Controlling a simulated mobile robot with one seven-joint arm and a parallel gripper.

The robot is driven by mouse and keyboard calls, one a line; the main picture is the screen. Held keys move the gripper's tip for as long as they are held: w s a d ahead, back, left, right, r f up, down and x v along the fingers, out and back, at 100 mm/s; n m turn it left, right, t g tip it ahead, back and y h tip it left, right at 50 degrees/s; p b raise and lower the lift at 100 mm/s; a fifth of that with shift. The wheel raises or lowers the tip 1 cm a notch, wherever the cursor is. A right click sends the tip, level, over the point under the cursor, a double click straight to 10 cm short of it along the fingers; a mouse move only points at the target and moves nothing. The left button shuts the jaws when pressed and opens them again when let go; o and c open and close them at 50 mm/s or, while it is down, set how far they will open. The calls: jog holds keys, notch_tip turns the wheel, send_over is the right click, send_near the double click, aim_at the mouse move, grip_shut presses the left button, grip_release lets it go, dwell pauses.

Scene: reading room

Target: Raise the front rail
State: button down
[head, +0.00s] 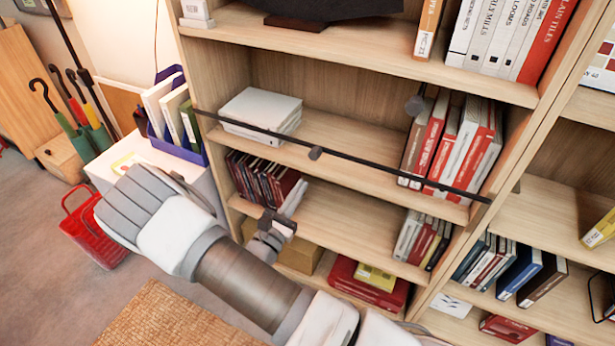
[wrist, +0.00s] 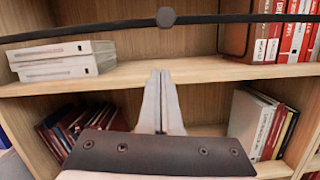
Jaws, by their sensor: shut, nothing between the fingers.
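The front rail (head: 250,129) is a thin dark bar across the front of the bookcase, at the level of the middle shelf with the white stack and red books. A small dark knob (head: 315,153) sits at its middle. In the wrist view the rail (wrist: 90,28) crosses the top, with its knob (wrist: 166,17) near the centre. My gripper (head: 282,222) is below the rail, in front of the lower shelf. In the wrist view my gripper (wrist: 160,74) is shut and empty, its fingertips pointing up below the knob, apart from the rail.
Behind the rail stand a white stack (head: 262,113) at left and red and white books (head: 455,140) at right. Dark books (head: 262,180) fill the lower shelf's left end. A white cabinet with a blue file holder (head: 178,145) and a red basket (head: 95,232) stand at left.

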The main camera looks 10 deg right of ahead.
jog(key=v, duration=0.7)
jog(key=shift+p, duration=0.35)
jog(key=s+d+r+m+g+y, duration=0.5)
jog(key=s+d+r+m+g, duration=0.85)
jog(key=r+m+g, duration=0.5)
jog(key=s+a+r+m+t+y+p, duration=0.2)
jog(key=r+p, duration=0.6)
jog(key=r, duration=0.4)
jog(key=s+a+r+m+t+y+p, duration=0.2)
jog(key=r+m+t+y+p, duration=0.3)
jog(key=r+p, duration=0.3)
notch_tip(320, 180, up, 4)
jog(key=shift+s+r+m+t+y, duration=0.15)
jog(key=shift+s+m+t+y, duration=0.15)
jog(key=shift+s+m+t, duration=0.25)
jog(key=shift+s, duration=0.1)
